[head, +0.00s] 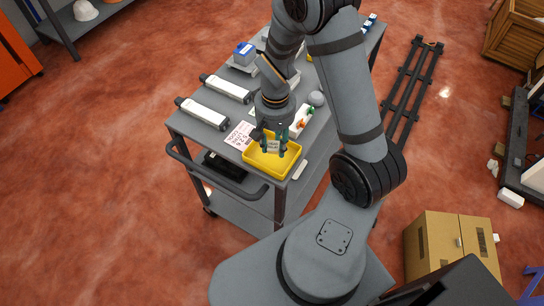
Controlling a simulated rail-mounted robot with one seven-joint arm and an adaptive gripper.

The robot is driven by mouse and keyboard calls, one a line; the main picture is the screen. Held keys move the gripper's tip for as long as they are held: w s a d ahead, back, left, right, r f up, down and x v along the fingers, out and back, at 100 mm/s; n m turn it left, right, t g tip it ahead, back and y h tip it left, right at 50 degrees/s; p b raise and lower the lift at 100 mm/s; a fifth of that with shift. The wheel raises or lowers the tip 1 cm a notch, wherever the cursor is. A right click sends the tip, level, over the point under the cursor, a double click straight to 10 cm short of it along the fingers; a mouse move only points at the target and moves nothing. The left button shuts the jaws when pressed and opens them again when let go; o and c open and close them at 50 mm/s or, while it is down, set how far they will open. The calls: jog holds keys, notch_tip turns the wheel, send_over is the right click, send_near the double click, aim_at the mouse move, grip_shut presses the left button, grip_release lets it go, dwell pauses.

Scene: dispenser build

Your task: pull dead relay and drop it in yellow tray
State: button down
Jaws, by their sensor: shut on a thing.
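The yellow tray (258,166) sits on the near end of the grey cart's top. My gripper (274,150) points down over the tray. It is shut on a small pale, greyish thing (273,145), which looks like the relay. The fingers cover part of it, and its markings are too small to read. I cannot tell whether it touches the tray floor.
The grey cart (190,130) also carries two white cylinders (208,113), a blue-topped block (244,53), a printed sheet (240,135) and a white block with orange and green parts (302,121). A cardboard box (450,245) stands on the floor at right.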

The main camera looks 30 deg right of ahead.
notch_tip(320, 180, down, 3)
jog(key=shift+f+b, duration=0.15)
jog(key=shift+b, duration=0.65)
jog(key=c, duration=1.2)
grip_release()
jog(key=shift+o, duration=0.2)
notch_tip(320, 180, up, 12)
jog(key=shift+r, duration=0.1)
